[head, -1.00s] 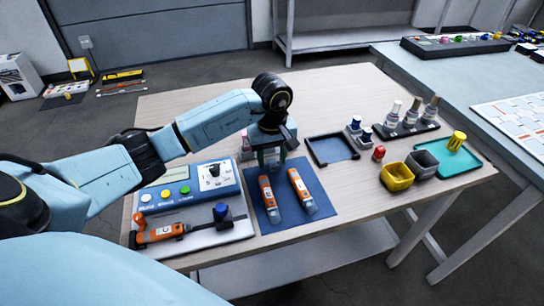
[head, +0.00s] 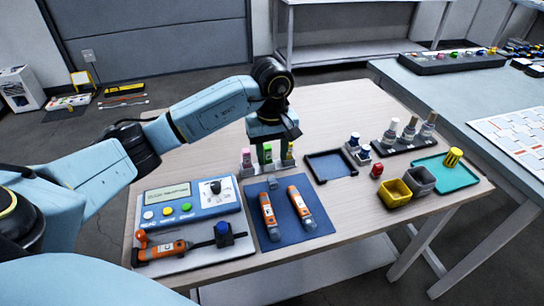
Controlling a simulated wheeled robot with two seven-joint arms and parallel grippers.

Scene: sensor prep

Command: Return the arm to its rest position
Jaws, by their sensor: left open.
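My left arm reaches in from the left over the table. Its gripper (head: 271,149) points down, open, above the back of the blue mat (head: 296,232), in front of or over a row of small bottles. These have a pink cap (head: 246,153), a green cap (head: 267,151) and a yellow cap (head: 290,148). The fingers partly overlap this row, and I cannot tell whether they touch it. Two orange sensor pens (head: 269,214) (head: 300,206) lie side by side on the mat, apart from the gripper. My right gripper is out of view.
A blue meter (head: 190,203) and an orange tool (head: 163,252) are at the left. To the right are a dark tray (head: 331,166), yellow bin (head: 394,194), grey bin (head: 420,181), teal tray (head: 455,179) and bottle rack (head: 405,141). The table's back middle is clear.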

